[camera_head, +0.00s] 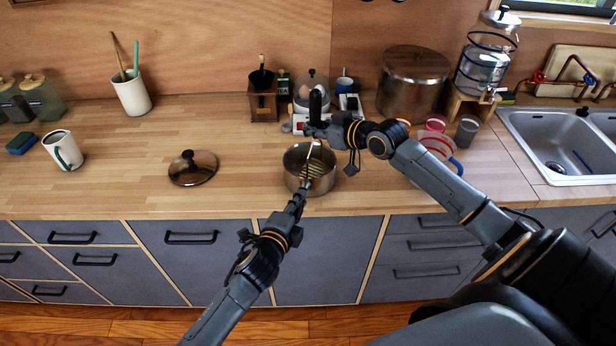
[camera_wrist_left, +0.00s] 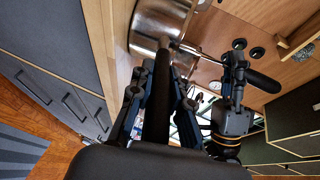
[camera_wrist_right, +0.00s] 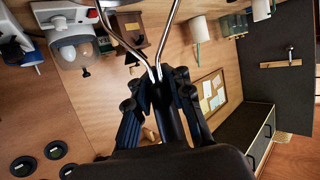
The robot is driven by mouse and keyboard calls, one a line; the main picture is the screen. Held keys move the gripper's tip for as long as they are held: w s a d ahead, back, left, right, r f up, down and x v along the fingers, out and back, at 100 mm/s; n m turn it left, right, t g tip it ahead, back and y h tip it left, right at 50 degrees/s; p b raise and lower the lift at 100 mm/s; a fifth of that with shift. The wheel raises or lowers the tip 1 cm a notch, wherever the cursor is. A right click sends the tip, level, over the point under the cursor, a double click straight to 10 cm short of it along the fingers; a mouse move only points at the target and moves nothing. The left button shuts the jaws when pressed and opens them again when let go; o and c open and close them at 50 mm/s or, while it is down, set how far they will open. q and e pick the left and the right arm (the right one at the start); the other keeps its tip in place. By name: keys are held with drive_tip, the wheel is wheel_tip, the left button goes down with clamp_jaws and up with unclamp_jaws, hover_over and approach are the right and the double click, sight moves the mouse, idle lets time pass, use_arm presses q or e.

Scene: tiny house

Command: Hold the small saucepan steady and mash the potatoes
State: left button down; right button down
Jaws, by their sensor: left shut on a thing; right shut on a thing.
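The small saucepan (camera_head: 318,178) stands upright on the wooden counter near its front edge. My left gripper (camera_head: 300,192) is shut on the saucepan's handle, which points toward the front; the dark handle (camera_wrist_left: 157,108) lies between its fingers in the left wrist view. My right gripper (camera_head: 318,128) is above the saucepan, shut on the dark handle of the potato masher (camera_head: 313,152). The masher's metal wires reach down into the pan; they also show in the right wrist view (camera_wrist_right: 127,42). Potatoes inside the pan cannot be made out clearly.
A lid (camera_head: 193,168) lies on the counter (camera_head: 120,190) left of the pan. Behind are a coffee grinder (camera_head: 263,105) and a large pot (camera_head: 412,82). Cups (camera_head: 466,131) stand to the right, before the sink (camera_head: 560,145). The counter between mug (camera_head: 62,150) and lid is clear.

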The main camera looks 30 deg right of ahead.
sight(319, 93)
drive_tip(key=shift+r, duration=0.1)
drive_tip(key=shift+r, duration=4.85)
use_arm(q)
drive_tip(key=c, duration=1.2)
unclamp_jaws()
drive_tip(key=v, duration=1.2)
drive_tip(key=shift+f, duration=0.1)
